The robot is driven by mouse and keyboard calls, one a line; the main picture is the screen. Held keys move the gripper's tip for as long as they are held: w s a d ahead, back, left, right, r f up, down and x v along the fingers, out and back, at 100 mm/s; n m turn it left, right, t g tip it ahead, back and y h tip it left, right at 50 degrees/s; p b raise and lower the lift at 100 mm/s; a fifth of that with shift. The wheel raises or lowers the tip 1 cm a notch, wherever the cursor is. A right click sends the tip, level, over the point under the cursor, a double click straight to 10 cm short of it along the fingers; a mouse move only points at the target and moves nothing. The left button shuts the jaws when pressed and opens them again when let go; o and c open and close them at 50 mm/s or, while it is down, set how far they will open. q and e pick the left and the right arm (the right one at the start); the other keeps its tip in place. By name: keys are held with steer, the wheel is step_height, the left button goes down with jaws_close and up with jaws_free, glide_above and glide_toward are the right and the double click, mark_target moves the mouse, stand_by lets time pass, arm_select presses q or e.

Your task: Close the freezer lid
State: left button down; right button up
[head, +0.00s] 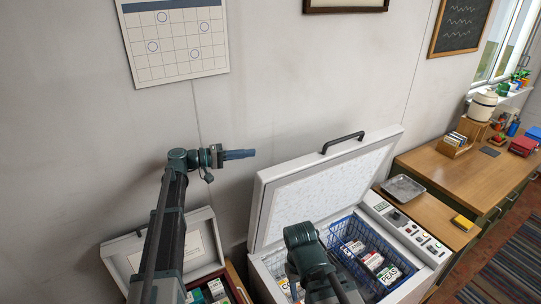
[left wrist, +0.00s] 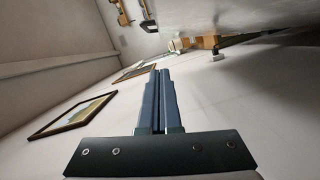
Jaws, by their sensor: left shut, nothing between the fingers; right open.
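The white freezer lid (head: 325,190) stands raised and tilted back toward the wall, with its frosted inner side showing. A black handle (head: 342,142) sits on its top edge. Below it the freezer body (head: 440,252) is open, with blue wire baskets (head: 345,228) of boxed food inside. My left gripper (head: 254,153) is shut and empty, pointing right, up and to the left of the lid. Its closed fingers also show in the left wrist view (left wrist: 160,72). My right arm bends in front of the freezer opening; its fingers are hidden.
An open white box lid (head: 165,248) and a box of items (head: 212,290) stand left of the freezer. A wooden counter (head: 470,180) with a metal tray (head: 403,188) is at the right. The wall holds a calendar (head: 175,45).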

arm_select(q)
steer(key=d, duration=0.3)
steer(key=d+f+b, duration=0.1)
steer(key=d, duration=0.7)
steer(key=shift+d+f, duration=0.1)
steer(key=shift+f, duration=0.2)
